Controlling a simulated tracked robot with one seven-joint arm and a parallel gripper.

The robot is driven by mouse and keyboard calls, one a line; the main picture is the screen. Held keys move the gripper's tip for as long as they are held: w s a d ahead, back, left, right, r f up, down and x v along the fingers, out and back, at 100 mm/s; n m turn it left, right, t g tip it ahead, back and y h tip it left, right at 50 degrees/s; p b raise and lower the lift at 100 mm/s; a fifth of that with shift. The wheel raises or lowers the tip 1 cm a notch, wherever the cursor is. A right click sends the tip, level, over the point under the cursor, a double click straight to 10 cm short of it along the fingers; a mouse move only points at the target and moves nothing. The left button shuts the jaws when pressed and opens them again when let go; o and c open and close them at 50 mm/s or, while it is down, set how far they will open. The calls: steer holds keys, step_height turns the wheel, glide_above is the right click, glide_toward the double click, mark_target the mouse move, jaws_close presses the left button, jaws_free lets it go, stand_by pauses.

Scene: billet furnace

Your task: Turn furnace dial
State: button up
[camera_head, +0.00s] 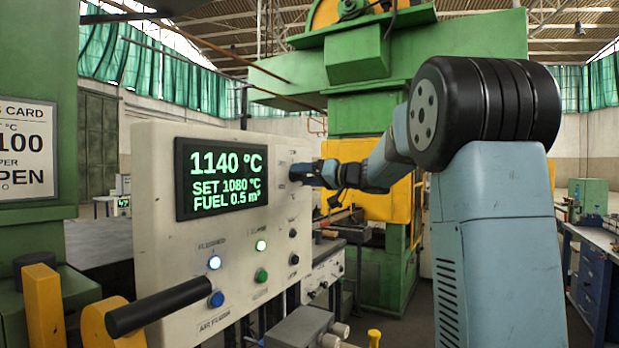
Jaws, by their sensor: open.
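The furnace control panel (160,290) is a cream box in the left middle. Its display (222,177) reads 1140 °C, SET 1080 °C and FUEL 0.5 m³. My gripper (303,173) is at the panel face, just right of the display. It is open, but its fingers are small and dark here. A dark knob-like shape shows at the fingertips; the gripper largely hides the dial there, and I cannot tell whether they touch. Two small black knobs (293,259) sit lower on the panel's right side.
A white lamp and blue button (216,299), and a lit lamp and green button (261,275), are on the lower panel. A black-handled lever (160,305) juts out in front. A partly cut-off card (25,150) hangs at left. A blue workbench (590,270) stands at right.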

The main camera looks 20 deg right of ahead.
steer(key=shift+d, duration=0.1)
steer(key=v, duration=1.3)
steer(key=shift+s+d, duration=0.2)
steer(key=shift+s, duration=0.05)
steer(key=shift+d+r+n, duration=0.15)
steer(key=shift+n, duration=0.45)
steer(key=shift+r+n, duration=0.1)
steer(key=shift+n, duration=0.2)
steer(key=x, duration=1.4)
steer(key=shift+s, duration=0.1)
steer(key=c, duration=1)
steer(key=shift+c, duration=0.3)
